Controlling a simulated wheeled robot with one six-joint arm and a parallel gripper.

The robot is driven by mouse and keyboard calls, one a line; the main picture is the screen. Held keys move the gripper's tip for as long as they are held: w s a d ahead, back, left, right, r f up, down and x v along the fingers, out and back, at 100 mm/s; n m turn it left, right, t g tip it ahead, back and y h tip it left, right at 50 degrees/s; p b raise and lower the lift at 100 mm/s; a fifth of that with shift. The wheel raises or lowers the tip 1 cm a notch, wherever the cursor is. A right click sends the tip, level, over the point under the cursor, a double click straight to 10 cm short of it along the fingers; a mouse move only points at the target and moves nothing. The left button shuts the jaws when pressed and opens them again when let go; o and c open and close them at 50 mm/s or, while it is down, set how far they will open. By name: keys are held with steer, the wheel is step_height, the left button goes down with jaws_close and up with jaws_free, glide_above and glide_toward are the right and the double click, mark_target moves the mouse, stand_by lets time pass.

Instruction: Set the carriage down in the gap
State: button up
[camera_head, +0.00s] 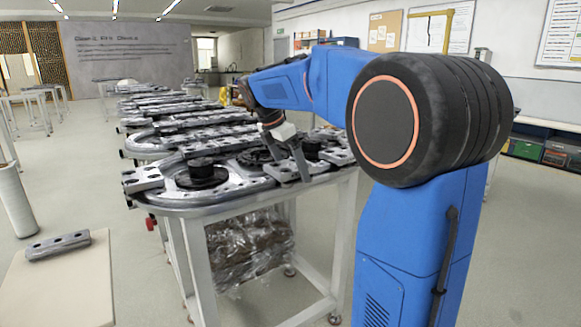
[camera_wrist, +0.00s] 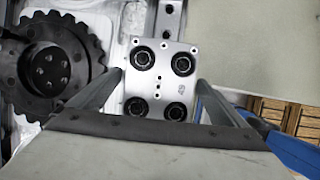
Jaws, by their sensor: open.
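A carriage (camera_wrist: 160,82), a silver plate with round black fittings near its corners, lies between my fingers in the wrist view. My gripper (camera_wrist: 160,84) is open, with one finger beside each long side of the plate and only narrow space between. In the head view my gripper (camera_head: 303,172) points down at the front right of the ring track (camera_head: 232,196). The carriage's underside is hidden, so I cannot tell how it seats on the track. Another silver carriage (camera_head: 142,178) sits at the track's left end. I cannot make out the gap for certain.
A dark toothed wheel (camera_wrist: 52,68) is close left of my fingers in the wrist view. Black hubs (camera_head: 202,174) stand up inside the track. A loose metal block (camera_head: 58,245) lies on a pale side table (camera_head: 60,285) at the lower left. More track tables run back behind.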

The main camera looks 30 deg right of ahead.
steer(key=shift+r, duration=0.35)
steer(key=v, duration=1.2)
steer(key=s+a+f+m+t+y, duration=0.1)
steer(key=s+a+f+m, duration=0.2)
steer(key=s+f+m, duration=0.3)
steer(key=s+a+f+m+t+y, duration=0.2)
steer(key=s+a+f+m, duration=0.2)
steer(key=s+f, duration=0.9)
steer(key=s+a+f+m+t+y, duration=0.1)
steer(key=s+a+f+m, duration=0.3)
steer(key=s+f+m, duration=0.4)
steer(key=s+f, duration=0.2)
steer(key=s, duration=0.1)
steer(key=shift+a+t, duration=0.15)
steer(key=shift+t, duration=0.15)
